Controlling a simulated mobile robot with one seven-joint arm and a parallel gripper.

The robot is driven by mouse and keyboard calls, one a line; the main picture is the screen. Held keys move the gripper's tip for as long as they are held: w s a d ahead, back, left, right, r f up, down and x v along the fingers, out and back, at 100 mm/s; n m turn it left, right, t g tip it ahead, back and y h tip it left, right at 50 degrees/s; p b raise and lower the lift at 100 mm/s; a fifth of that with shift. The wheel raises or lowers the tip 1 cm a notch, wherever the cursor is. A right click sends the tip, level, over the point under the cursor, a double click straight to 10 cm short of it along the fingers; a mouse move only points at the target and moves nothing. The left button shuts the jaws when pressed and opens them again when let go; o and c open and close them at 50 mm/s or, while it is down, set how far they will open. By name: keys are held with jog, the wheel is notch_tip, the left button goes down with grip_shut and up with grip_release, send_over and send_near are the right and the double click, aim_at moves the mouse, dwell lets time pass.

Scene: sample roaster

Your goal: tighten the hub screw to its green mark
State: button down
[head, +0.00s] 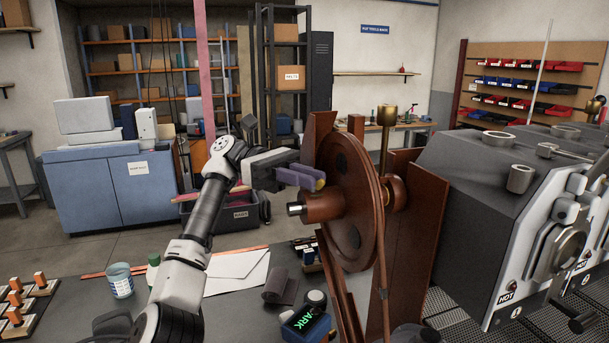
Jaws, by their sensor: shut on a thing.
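The brown wheel (350,215) stands upright in a brown frame (417,225), with a hub (322,207) sticking out to the left and ending in a silver tip. My gripper (314,180) reaches in from the left, just above the hub and in front of the wheel's left side. Its grey-purple fingers are shut on a small brass-yellow piece, which appears to be the hub screw (320,185). Only a bit of it shows at the fingertips; the rest is hidden by the fingers. I cannot make out a green mark on the hub.
A brass cup (387,115) rises on a stem behind the wheel. The grey machine (500,190) with HOT labels stands close on the right. On the bench are a tin (121,281), white paper (236,272), a dark roll (282,285) and a blue box with green letters (307,323).

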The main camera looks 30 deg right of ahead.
jog(key=shift+r, duration=0.1)
dwell(0.4)
jog(key=c, duration=1.6)
grip_release()
